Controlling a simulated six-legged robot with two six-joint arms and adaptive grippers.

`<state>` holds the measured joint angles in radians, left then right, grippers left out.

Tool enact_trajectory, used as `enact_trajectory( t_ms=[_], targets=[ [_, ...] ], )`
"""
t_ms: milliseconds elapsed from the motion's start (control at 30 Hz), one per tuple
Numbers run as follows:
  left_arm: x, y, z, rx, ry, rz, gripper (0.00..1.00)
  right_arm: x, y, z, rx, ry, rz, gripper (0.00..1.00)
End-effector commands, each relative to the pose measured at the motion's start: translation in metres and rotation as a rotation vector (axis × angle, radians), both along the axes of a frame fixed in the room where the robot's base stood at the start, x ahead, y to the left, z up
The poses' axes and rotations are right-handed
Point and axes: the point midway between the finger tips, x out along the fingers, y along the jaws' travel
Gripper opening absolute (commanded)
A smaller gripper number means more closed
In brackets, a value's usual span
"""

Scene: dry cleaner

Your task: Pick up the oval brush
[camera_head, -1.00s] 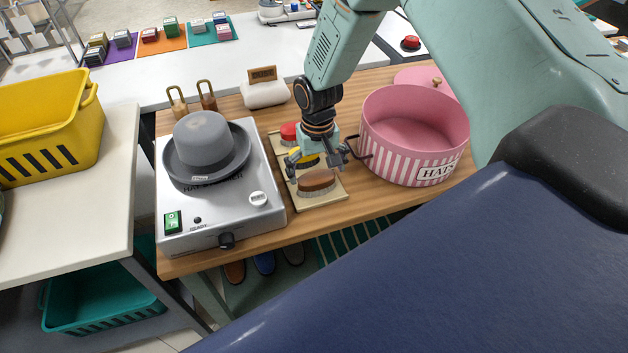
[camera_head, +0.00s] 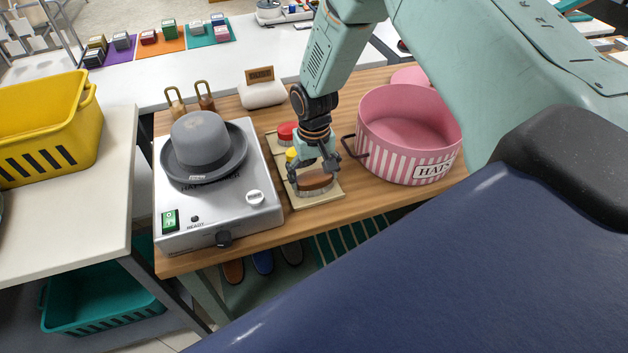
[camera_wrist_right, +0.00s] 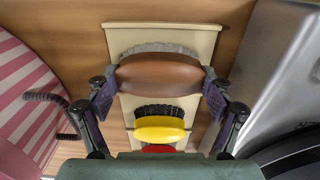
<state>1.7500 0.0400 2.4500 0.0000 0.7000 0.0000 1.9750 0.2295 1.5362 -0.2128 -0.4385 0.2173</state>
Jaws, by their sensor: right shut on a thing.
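The oval brush with a brown wooden back (camera_head: 315,182) lies at the near end of a cream tray (camera_head: 318,201) on the wooden table. It also shows in the right wrist view (camera_wrist_right: 160,75), with grey bristles on its far side. My right gripper (camera_head: 315,178) is over the tray and shut on the oval brush, one finger at each end of it in the right wrist view (camera_wrist_right: 160,88). A yellow brush (camera_wrist_right: 160,130) with dark bristles and a red brush (camera_head: 288,132) are also on the tray. My left gripper is not in view.
A grey hat (camera_head: 203,140) sits on a silver steamer (camera_head: 235,215) left of the tray. A pink striped hat box (camera_head: 395,160) with a dark handle stands close on the right. Two wooden-handled items (camera_head: 205,97) and a white block (camera_head: 262,95) are behind.

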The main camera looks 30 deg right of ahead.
Motion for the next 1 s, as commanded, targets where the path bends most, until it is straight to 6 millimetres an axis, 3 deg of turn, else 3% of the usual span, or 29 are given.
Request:
enact_trajectory(
  t_ms=[333, 700, 1000],
  targets=[
    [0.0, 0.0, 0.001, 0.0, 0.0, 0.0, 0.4, 0.001, 0.0, 0.01, 0.0, -0.003, 0.0, 0.48],
    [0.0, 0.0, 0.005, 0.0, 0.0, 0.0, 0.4, 0.001, 0.0, 0.078, 0.001, -0.004, -0.001, 0.48],
    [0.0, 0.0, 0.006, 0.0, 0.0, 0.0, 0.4, 0.0, 0.0, 0.1, 0.0, 0.0, 0.0, 0.48]
  ],
)
